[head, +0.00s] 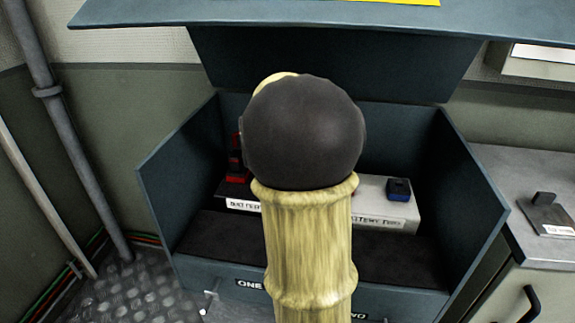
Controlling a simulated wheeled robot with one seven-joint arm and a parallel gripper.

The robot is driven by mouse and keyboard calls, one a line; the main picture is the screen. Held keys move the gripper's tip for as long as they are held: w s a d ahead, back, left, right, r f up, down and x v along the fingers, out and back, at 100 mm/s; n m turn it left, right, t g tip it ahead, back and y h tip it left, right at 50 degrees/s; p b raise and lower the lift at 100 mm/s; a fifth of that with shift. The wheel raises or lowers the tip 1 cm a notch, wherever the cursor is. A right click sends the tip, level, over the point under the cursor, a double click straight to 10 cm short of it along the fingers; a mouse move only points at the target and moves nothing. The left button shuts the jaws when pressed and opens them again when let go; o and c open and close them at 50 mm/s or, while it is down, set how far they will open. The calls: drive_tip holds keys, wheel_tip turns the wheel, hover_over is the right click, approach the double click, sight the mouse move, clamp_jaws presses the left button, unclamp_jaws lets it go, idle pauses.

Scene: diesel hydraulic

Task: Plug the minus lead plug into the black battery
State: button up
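My arm, with a dark ball joint above a pale yellow link, fills the middle of the head view and hides the centre of an open blue-grey box (170,195). My gripper is not visible. I cannot tell which thing is the minus lead plug, nor identify the black battery; either may be hidden behind my arm.
The box lid (330,55) is raised over the box. A dark surface (390,250) lies in front of the grey unit. A grey counter (500,165) at the right holds a dark labelled item (546,213). Pipes (62,130) run down the left wall beside metal floor (135,290).

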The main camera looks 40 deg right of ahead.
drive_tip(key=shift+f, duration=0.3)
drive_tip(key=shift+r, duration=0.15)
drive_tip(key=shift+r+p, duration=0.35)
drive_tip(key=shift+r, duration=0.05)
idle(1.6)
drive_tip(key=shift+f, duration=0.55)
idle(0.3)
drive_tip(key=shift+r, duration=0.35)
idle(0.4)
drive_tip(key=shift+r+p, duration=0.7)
drive_tip(key=shift+p, duration=0.05)
idle(1.4)
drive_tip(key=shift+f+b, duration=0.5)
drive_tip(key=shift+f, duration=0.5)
